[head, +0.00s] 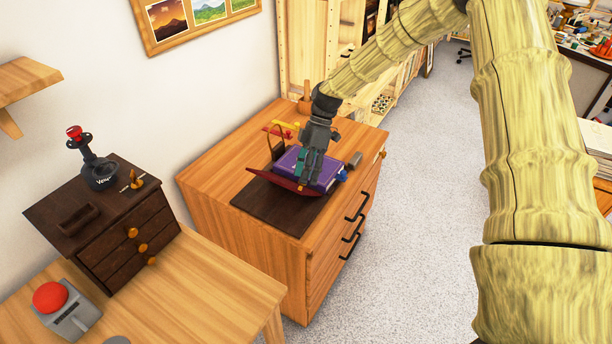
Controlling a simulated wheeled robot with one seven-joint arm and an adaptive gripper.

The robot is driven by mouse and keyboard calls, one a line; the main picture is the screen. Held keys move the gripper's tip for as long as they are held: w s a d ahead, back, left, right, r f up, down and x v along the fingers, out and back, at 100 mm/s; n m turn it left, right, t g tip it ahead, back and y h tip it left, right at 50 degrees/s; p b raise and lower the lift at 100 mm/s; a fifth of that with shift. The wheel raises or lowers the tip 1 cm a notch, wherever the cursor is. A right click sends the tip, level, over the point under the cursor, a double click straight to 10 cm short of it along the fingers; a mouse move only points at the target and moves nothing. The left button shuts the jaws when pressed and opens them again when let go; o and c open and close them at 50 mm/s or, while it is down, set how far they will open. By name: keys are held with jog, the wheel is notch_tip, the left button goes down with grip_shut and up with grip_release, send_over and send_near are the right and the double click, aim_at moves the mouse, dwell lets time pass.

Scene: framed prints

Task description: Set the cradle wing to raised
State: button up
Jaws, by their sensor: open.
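A book cradle stands on the wooden dresser top, on a dark board (262,205). A purple book (323,172) lies on it. A dark red panel (268,182), which looks like the cradle wing, slopes along the front left of the book, its left end higher. My gripper (306,182) points down over the book and the panel, with greenish pads on its fingers. It is open, with nothing clearly held between the fingers. It hides part of the book and panel, and I cannot tell whether it touches them.
A yellow and red item (280,130) and a wooden frame-like piece (276,148) stand behind the cradle. A small grey cylinder (355,160) is to its right. The dresser top (222,168) is clear at left. A dark drawer box (120,240) stands on the nearer table.

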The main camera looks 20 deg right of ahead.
jog(key=v, duration=1)
jog(key=shift+w+d+r, duration=0.15)
jog(key=shift+d+r, duration=0.1)
jog(key=shift+r, duration=0.05)
